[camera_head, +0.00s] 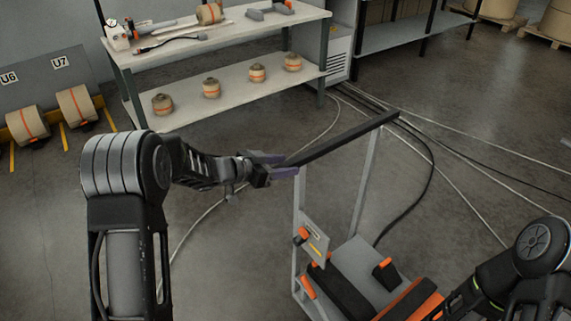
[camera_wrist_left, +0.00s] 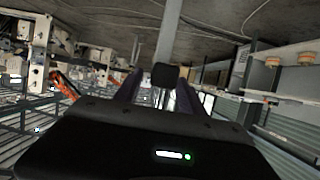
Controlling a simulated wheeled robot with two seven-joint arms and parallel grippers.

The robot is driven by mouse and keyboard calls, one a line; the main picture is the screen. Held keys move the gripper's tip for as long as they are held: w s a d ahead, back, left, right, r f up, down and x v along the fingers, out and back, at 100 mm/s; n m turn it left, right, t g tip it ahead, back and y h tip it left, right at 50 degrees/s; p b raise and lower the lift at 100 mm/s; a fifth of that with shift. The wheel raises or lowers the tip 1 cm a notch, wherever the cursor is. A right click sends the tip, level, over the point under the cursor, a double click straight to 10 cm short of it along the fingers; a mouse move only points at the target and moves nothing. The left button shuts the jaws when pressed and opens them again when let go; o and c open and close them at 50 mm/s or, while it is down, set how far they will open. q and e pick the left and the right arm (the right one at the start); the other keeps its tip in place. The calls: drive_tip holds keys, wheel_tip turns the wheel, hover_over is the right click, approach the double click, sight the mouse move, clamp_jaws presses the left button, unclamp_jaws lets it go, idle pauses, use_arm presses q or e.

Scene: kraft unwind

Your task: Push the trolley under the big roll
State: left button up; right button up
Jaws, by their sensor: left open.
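The trolley (camera_head: 342,254) is a grey frame with a black handle bar (camera_head: 345,138) across the top and black and orange parts on its low deck. My left gripper (camera_head: 284,166) is open at the left end of the handle bar. In the left wrist view, the bar's dark end (camera_wrist_left: 165,76) shows between my two fingers. I cannot tell whether they touch it. My right arm comes in at the lower right, its gripper out of view. Large brown rolls (camera_head: 498,8) stand on pallets at the top right; I cannot tell whether one is the big roll.
A white two-level bench (camera_head: 225,88) with several small rolls stands behind the trolley. Two rolls (camera_head: 77,105) with orange bands sit by the U6 and U7 signs at left. Cables (camera_head: 430,160) cross the floor behind and right of the trolley. Some open floor lies between.

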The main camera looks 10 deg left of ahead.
use_arm(q)
drive_tip(key=shift+w+d+f, duration=0.15)
drive_tip(key=shift+w+d, duration=0.1)
drive_tip(key=shift+w, duration=0.05)
drive_tip(key=shift+c, duration=0.5)
clamp_jaws()
idle(0.8)
